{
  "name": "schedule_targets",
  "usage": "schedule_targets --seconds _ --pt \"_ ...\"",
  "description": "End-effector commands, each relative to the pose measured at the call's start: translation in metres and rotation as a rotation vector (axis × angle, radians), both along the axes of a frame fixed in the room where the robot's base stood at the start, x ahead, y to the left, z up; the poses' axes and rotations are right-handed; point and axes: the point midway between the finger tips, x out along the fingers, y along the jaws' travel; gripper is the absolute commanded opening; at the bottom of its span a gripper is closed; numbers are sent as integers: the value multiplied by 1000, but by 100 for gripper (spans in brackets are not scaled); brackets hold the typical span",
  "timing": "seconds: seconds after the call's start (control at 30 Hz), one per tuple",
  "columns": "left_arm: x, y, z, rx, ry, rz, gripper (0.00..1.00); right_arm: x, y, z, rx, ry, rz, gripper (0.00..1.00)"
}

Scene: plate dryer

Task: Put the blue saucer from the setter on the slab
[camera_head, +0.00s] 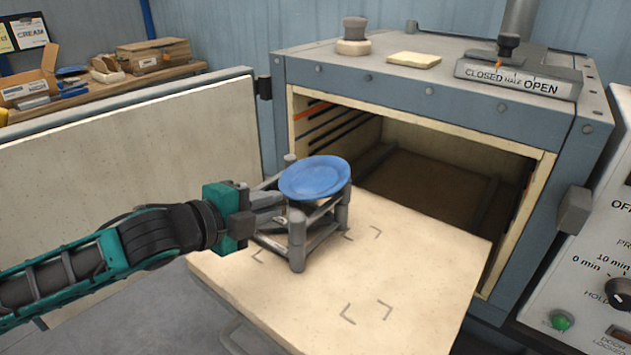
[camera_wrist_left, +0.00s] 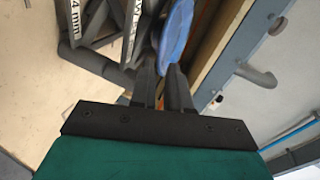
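The blue saucer (camera_head: 315,178) sits at the top of the grey setter (camera_head: 297,243), an open frame with posts. The setter stands on the pale slab (camera_head: 400,270) in front of the open chamber. My left gripper (camera_head: 283,203) reaches in from the left, with its fingertips at the saucer's near left rim. In the left wrist view the fingers (camera_wrist_left: 162,75) are close together and the saucer (camera_wrist_left: 177,30) shows edge-on at their tips. I cannot tell whether they pinch the rim. My right gripper is not in view.
The dryer chamber (camera_head: 440,175) is open behind the slab, and its pale door (camera_head: 130,150) stands swung out at left. A control panel (camera_head: 590,270) is at right. The slab has corner marks and bare room at its front and right.

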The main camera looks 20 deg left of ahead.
Motion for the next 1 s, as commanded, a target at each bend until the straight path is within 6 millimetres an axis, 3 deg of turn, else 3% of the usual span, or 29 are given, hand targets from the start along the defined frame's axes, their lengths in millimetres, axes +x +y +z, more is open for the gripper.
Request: schedule_targets --seconds 0.23,0.57,0.87,1.0 --pt "11 -4 -4 -1 0 0 16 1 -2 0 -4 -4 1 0" --pt "49 -15 -18 -2 -1 -1 16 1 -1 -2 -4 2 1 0" --pt "52 -17 -20 2 1 -2 16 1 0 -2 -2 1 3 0" --pt "52 -17 -20 2 1 -2 3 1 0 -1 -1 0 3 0"
